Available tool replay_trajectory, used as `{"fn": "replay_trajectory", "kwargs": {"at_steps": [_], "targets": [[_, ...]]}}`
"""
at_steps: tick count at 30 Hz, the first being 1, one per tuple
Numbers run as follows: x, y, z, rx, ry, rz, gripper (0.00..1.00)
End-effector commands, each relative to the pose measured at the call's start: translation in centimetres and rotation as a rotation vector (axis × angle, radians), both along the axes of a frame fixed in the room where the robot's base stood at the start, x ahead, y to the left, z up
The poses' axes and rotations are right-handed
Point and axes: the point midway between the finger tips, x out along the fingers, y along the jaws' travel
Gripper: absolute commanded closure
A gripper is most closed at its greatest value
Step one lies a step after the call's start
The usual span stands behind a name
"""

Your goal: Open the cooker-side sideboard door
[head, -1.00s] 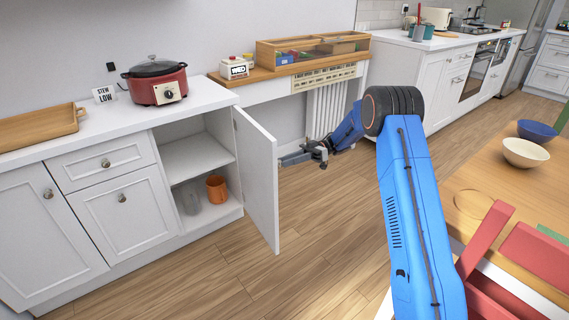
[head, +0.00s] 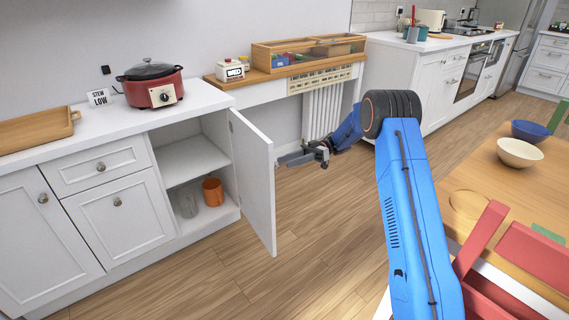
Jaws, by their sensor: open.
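The white sideboard door (head: 258,180) below the red cooker (head: 153,85) stands wide open, swung out toward the room, its outer face turned right. Behind it the open compartment shows a shelf (head: 190,160), an orange mug (head: 212,191) and a clear glass (head: 188,203) on the floor of the cabinet. My gripper (head: 290,159) is open, just right of the door's outer face near its free edge. A small knob (head: 277,165) shows there, close to the fingertips. I cannot tell whether the fingers touch it.
A wooden table (head: 478,190) with bowls and a red chair (head: 490,250) stands at the right. A wooden bench with a box (head: 310,52) and radiator (head: 322,110) is behind my gripper. The floor before the door is clear.

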Motion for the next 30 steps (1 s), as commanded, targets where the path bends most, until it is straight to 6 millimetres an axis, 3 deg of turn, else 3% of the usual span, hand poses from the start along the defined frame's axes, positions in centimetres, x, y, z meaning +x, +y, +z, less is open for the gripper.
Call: {"fn": "replay_trajectory", "kwargs": {"at_steps": [9, 15, 30], "targets": [[2.9, -5.5, 0.0, 0.0, -0.001, -0.002, 0.57], [4.1, -7.6, -0.1, -0.003, -0.004, -0.006, 0.57], [4.4, -8.3, 0.0, -0.006, -0.006, -0.01, 0.57]]}}
